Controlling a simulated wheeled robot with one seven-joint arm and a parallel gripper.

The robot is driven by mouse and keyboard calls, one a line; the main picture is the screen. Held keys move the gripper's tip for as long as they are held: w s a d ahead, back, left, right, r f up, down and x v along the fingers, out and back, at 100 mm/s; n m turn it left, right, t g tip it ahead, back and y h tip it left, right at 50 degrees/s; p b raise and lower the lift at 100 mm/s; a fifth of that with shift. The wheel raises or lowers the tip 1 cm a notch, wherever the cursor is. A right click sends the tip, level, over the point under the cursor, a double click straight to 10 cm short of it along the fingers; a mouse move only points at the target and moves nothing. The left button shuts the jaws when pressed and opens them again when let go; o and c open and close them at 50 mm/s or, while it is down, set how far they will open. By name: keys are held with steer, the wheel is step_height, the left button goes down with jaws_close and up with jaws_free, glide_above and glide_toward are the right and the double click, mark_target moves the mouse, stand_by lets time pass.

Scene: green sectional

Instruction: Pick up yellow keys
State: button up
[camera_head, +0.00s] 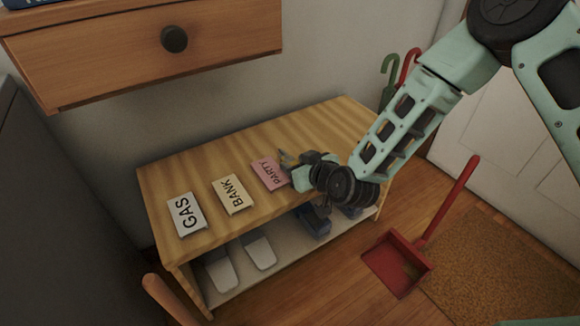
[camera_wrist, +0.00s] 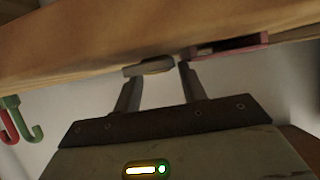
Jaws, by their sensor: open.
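My gripper (camera_head: 287,163) is at the top of the wooden bench, just right of the pink PARTY card (camera_head: 268,173). In the wrist view my gripper (camera_wrist: 159,72) is open, with its two fingers apart. A small flat olive-grey object (camera_wrist: 147,67) lies at the bench surface between and just past the fingertips. It may be the yellow keys, but its shape and colour are too dim to be sure. No yellow keys can be made out in the head view, where my gripper and arm cover that part of the bench.
A wooden drawer (camera_head: 110,62) overhangs the upper left.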

steer(key=shift+w+a+f, duration=0.15)
steer(key=shift+w+f, duration=0.15)
steer(key=c, duration=0.7)
